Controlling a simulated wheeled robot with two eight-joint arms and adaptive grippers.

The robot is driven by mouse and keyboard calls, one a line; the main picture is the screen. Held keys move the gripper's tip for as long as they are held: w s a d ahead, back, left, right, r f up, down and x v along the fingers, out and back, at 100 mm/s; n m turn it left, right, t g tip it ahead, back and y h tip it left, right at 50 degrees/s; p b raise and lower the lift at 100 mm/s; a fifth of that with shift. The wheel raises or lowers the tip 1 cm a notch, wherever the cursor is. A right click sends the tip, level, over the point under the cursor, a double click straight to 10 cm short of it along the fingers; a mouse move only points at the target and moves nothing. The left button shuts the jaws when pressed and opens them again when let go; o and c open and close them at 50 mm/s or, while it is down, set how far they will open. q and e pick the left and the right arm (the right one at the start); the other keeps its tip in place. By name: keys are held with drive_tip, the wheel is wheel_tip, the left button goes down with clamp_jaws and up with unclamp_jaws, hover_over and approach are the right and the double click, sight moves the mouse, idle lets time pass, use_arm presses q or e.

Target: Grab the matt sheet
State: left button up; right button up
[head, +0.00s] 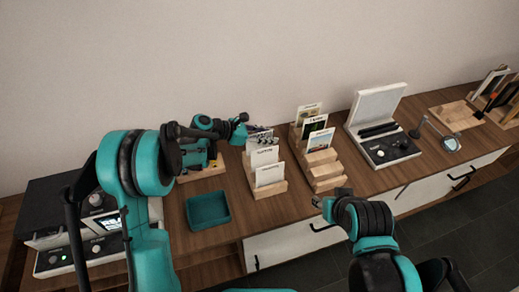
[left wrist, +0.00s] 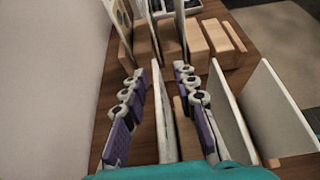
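Three upright sheets stand in a stepped wooden holder (head: 254,186): a rear sheet (head: 262,139), a middle white sheet (head: 264,157) and a front white sheet (head: 270,175). Their small labels are too blurred to tell which is matt. My left gripper (head: 246,131) is at the rear sheet. In the left wrist view its fingers (left wrist: 165,108) are spread on either side of this sheet (left wrist: 165,128), with gaps on both sides. The other two sheets stand to the right there. My right gripper (head: 320,203) is low, in front of the table; its fingers are too small to judge.
A second wooden holder (head: 325,171) with cards stands to the right. A teal tray (head: 208,210) lies in front left. A white-lidded case (head: 377,108) is open farther right. A wooden rack (head: 455,116) is at the far right. The wall is close behind the table.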

use_arm(q)
clamp_jaws()
